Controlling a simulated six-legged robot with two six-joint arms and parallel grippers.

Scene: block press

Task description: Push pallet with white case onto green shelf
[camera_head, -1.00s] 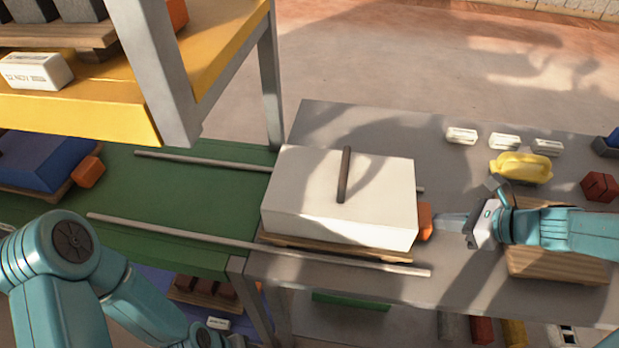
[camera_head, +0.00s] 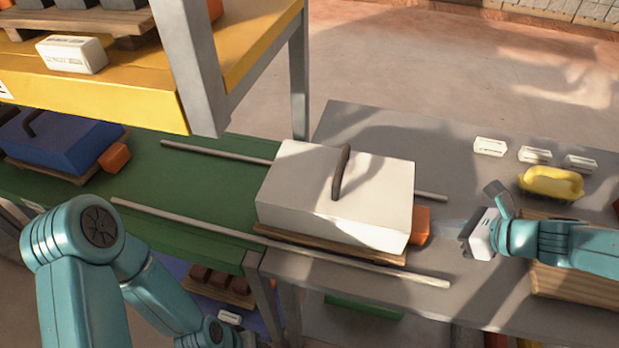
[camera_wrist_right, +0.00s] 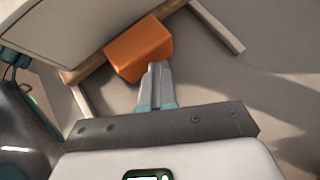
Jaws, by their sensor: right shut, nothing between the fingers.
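The white case (camera_head: 320,205) with a dark handle sits on a wooden pallet (camera_head: 330,247) between two rails (camera_head: 300,250). Its left end reaches just past the seam onto the green shelf (camera_head: 200,195); most of it is over the grey table (camera_head: 480,265). An orange block (camera_head: 420,225) is at the pallet's right end. My right gripper (camera_head: 447,228) is shut and empty, its tips at the block's right side. In the right wrist view, the shut fingers (camera_wrist_right: 156,80) point at the orange block (camera_wrist_right: 140,48), touching or very close. My left gripper is out of view.
A blue case (camera_head: 60,140) with an orange block stands at the shelf's left. The yellow shelf (camera_head: 110,98) and its grey post (camera_head: 190,65) rise above. A yellow tool (camera_head: 550,185) and white blocks (camera_head: 490,147) lie at right.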

